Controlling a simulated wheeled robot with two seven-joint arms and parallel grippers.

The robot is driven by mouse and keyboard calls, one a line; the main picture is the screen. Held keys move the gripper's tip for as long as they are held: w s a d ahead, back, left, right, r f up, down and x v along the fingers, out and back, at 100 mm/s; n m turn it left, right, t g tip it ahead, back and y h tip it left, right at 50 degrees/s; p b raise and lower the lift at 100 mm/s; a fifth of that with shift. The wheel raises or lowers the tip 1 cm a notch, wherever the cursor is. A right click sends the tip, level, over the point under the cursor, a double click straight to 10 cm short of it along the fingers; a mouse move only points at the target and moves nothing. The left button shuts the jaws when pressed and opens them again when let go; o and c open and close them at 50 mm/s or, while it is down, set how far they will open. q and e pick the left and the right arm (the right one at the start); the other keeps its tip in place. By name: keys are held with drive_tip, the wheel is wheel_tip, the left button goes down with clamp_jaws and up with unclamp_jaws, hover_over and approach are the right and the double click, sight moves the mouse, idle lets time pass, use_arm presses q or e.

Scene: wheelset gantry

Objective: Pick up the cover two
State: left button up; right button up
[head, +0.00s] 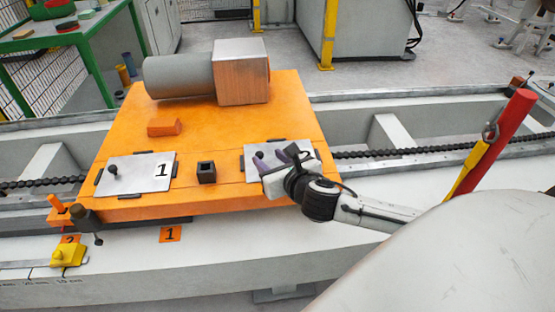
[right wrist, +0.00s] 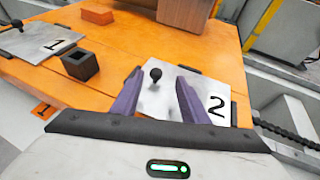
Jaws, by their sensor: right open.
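Cover two (head: 252,167) is a flat metal plate with a black ball knob, lying on the orange table on the right side. In the right wrist view cover two (right wrist: 200,85) shows its printed 2 and its knob (right wrist: 155,76) in full. My right gripper (head: 268,168) is over the plate and hides part of it in the head view. In the right wrist view the right gripper (right wrist: 157,95) has its two purple fingers apart, with nothing between them. The knob stands beyond the fingers, toward the left one. My left gripper is not in view.
Cover one (head: 137,174), with its own knob, lies on the left of the orange table (head: 215,196). A small black open box (head: 206,173) sits between the covers. An orange block (head: 164,127) and a large grey cylinder (head: 178,76) with a square block (head: 241,72) are behind.

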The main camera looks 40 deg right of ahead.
sight(261, 155)
drive_tip(key=x, duration=0.2)
drive_tip(key=b+x, duration=0.1)
drive_tip(key=x, duration=0.3)
drive_tip(key=shift+w+a+f+b, duration=0.2)
drive_tip(key=shift+w+a+b, duration=0.05)
drive_tip(key=shift+a+b, duration=0.1)
drive_tip(key=shift+r, duration=0.1)
clamp_jaws()
